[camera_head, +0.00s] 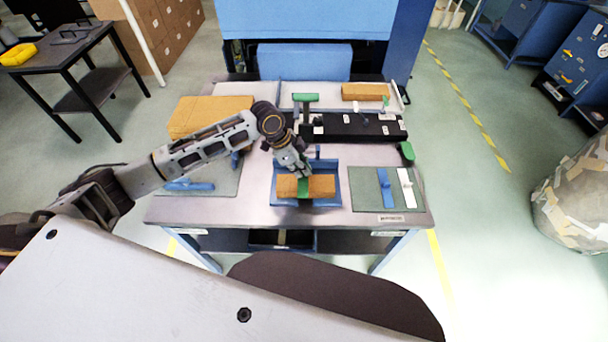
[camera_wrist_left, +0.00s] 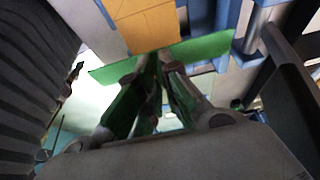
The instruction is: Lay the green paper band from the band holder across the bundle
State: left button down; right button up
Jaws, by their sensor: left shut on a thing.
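The bundle (camera_head: 322,186) is a brown kraft block lying in a blue tray (camera_head: 306,203) at the table's front middle. It also shows at the top of the left wrist view (camera_wrist_left: 146,27). My left gripper (camera_head: 302,174) points down over the bundle's middle and is shut on a green paper band (camera_wrist_left: 205,50). The band (camera_head: 303,190) crosses the middle of the bundle in the head view. I cannot tell whether its whole length touches the bundle. A dark stand with a green top (camera_head: 305,97), possibly the band holder, stands behind. My right gripper is not in view.
A mat with a blue strip (camera_head: 384,188) and a white strip (camera_head: 407,188) lies right of the tray. A black bar (camera_head: 355,128) lies behind it. Brown paper blocks (camera_head: 210,116) (camera_head: 365,91) lie at the back. A blue tool (camera_head: 188,185) is at the left.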

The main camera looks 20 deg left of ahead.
aim_at(304, 176)
pick_arm(q)
jog(key=shift+w+d, duration=0.1)
jog(key=shift+d, duration=0.35)
jog(key=shift+f+p, duration=0.3)
jog(key=shift+f, duration=1.45)
jog(key=shift+f, duration=0.1)
jog(key=c, duration=1.6)
grip_release()
jog(key=shift+v, duration=6.1)
jog(key=shift+d, duration=0.1)
